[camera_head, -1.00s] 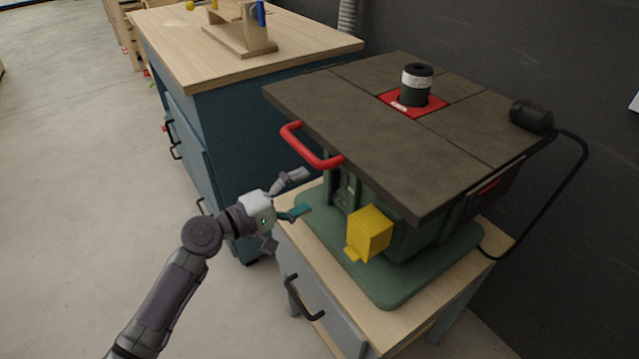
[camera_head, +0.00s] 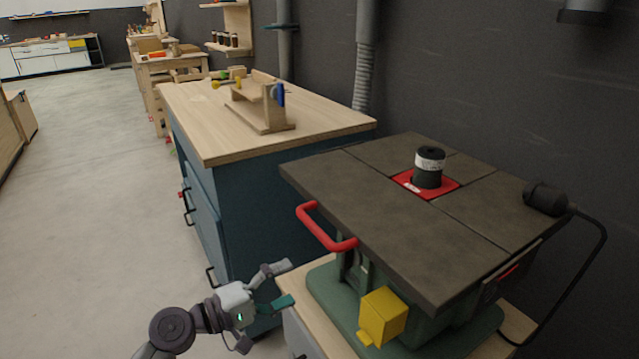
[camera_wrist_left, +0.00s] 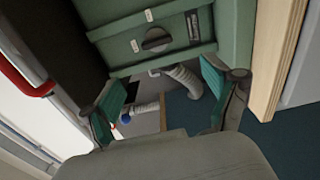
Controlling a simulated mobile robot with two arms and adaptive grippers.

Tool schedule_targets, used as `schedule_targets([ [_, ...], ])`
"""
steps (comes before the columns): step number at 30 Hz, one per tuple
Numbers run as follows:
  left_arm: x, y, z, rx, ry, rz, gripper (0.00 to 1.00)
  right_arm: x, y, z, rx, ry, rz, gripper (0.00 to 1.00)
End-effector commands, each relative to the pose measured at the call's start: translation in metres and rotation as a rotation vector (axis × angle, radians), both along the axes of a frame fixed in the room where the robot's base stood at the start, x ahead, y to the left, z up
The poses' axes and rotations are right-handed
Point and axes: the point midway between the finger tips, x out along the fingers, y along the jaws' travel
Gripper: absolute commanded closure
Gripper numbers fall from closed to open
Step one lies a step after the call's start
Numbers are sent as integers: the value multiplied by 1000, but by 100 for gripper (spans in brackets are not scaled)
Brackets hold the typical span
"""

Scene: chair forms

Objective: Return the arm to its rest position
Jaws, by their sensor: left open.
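My left gripper (camera_head: 285,284) is open and empty in the head view, at the lower middle. It is in front of the blue cabinet, to the left of the green machine's base and below its red handle. In the left wrist view the two teal fingertips (camera_wrist_left: 160,90) stand wide apart with nothing between them. Part of my left arm (camera_head: 172,330) shows at the bottom edge; the rest is out of the picture. My right gripper is not in view.
A green machine with a dark top (camera_head: 400,215), red handle (camera_head: 325,228) and yellow box (camera_head: 382,316) stands close on the right. A blue cabinet with a wooden top (camera_head: 262,115) is behind. Open floor (camera_head: 90,200) lies to the left.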

Motion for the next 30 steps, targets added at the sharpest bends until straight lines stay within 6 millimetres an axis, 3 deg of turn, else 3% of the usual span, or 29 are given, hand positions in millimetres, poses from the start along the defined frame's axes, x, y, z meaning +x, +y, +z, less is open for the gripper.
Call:
schedule_targets([
  [2, -8, -4, -19, 58, -1, -4, 12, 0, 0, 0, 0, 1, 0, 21],
  [5, -27, -10, -66, 221, -13, -13, 12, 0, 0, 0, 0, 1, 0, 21],
  [8, -59, -11, -131, 465, -22, -43, 12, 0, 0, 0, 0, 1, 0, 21],
  [12, -114, 4, -217, 829, -7, -120, 12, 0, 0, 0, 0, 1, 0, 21],
  [15, -150, 21, -259, 1038, 18, -184, 12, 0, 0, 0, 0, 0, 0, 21],
  [21, -211, 57, -308, 1341, 83, -308, 12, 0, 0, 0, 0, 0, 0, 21],
  [27, -267, 92, -333, 1578, 162, -438, 12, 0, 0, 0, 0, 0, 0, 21],
  [30, -273, 97, -339, 1600, 174, -461, 12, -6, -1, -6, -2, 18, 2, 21],
])
